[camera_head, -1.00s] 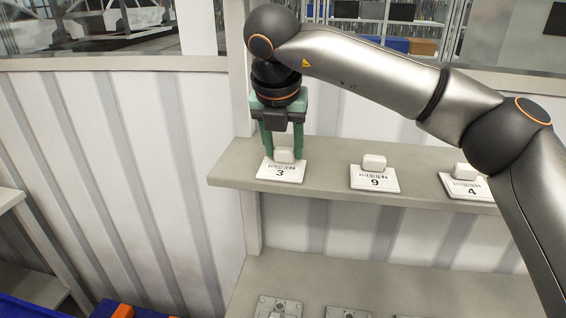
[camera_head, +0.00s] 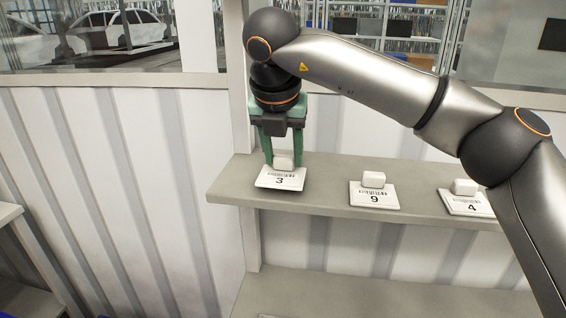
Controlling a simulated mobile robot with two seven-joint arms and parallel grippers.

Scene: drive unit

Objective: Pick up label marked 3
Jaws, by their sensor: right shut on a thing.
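The label marked 3 (camera_head: 280,180) is a white plate with a barcode, a black 3 and a white block handle on top. My right gripper (camera_head: 283,161) has green fingers pointing down and is shut on the handle. The label sits at the left end of the grey shelf, slightly tilted, with a dark shadow under its front edge. It appears just above the shelf surface. My left gripper is not in view.
The label marked 9 (camera_head: 374,194) and the label marked 4 (camera_head: 465,199) lie on the same shelf (camera_head: 330,171) to the right. A lower shelf (camera_head: 320,291) is below. A white corrugated wall stands behind, with windows above it.

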